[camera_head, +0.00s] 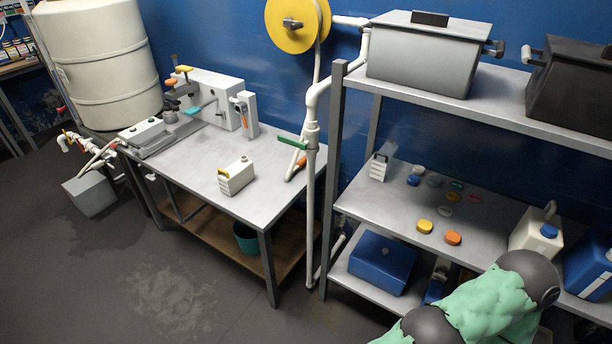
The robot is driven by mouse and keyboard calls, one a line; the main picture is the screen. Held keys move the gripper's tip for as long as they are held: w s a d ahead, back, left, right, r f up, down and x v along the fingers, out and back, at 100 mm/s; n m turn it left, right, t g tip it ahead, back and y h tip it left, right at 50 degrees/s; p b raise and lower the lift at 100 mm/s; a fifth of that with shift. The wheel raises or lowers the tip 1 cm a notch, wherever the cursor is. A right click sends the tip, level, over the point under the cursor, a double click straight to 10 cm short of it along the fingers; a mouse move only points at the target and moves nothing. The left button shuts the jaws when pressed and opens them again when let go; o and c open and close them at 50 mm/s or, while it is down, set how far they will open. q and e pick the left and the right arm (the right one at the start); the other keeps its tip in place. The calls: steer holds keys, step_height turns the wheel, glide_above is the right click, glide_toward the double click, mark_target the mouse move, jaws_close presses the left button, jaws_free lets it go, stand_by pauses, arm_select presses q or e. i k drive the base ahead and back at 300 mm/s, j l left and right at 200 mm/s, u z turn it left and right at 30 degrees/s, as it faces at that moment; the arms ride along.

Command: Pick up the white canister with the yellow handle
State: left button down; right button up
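A small white canister (236,179) stands upright on the grey metal table, near its front right part. Its handle looks pale yellowish, with a small cap at its top. Nothing touches the canister. Neither gripper shows. Only my arm, with a green covering and dark grey joints, shows at the lower right, in front of the shelf and well apart from the canister.
The grey table (205,158) carries a bench device (215,95) at its back. The shelf rack (385,205) at right holds coloured caps, a white canister with a blue cap (537,236) and another small white canister (379,166). A pipe (312,200) stands between table and rack. Floor in front is clear.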

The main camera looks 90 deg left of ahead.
mark_target(232, 178)
steer(key=u, duration=3.5)
steer(key=i+j, duration=0.8)
steer(key=i, duration=0.15)
